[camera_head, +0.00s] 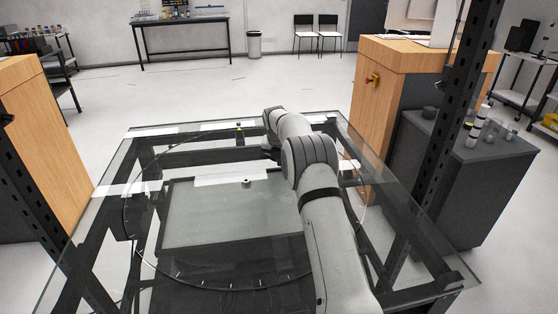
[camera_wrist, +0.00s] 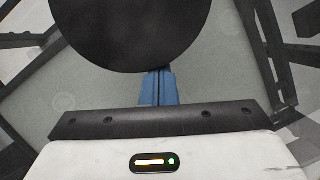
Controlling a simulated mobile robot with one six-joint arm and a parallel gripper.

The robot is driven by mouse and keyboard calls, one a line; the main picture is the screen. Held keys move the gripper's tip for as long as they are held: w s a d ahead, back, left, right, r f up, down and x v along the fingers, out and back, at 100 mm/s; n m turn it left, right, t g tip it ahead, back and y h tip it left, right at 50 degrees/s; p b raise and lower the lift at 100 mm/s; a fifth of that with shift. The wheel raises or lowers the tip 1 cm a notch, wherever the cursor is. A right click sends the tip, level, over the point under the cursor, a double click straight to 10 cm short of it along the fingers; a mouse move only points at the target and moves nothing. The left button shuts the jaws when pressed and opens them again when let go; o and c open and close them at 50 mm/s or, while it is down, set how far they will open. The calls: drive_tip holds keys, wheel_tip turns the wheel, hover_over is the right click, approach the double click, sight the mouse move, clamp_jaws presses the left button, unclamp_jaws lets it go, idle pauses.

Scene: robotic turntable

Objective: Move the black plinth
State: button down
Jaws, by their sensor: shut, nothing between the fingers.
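A large black round thing (camera_wrist: 130,25), which looks like the top of the black plinth, fills the upper middle of the wrist view and is cut off by the top edge. My gripper (camera_wrist: 158,75) shows there as two blue fingers, shut together with nothing between them. The fingertips meet the lower edge of the black disc in the picture; I cannot tell whether they touch it. In the head view my arm reaches over the glass turntable (camera_head: 150,215), and its gripper end is mostly hidden. I cannot pick out the plinth there with certainty.
A small dark cylinder (camera_head: 247,183) and a small black and yellow object (camera_head: 239,130) stand on the glass. A dark grey cabinet (camera_head: 455,190) with small items is at the right. Wooden cabinets flank the table. Dark uprights rise near its right side.

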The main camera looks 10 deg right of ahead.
drive_tip(key=w+p, duration=0.1)
drive_tip(key=w+d+p, duration=0.1)
drive_tip(key=shift+w+d+r+p, duration=0.1)
drive_tip(key=shift+r+p, duration=0.1)
drive_tip(key=shift+p, duration=0.2)
drive_tip(key=shift+w+f, duration=0.15)
drive_tip(key=shift+w, duration=0.05)
drive_tip(key=shift+f, duration=0.1)
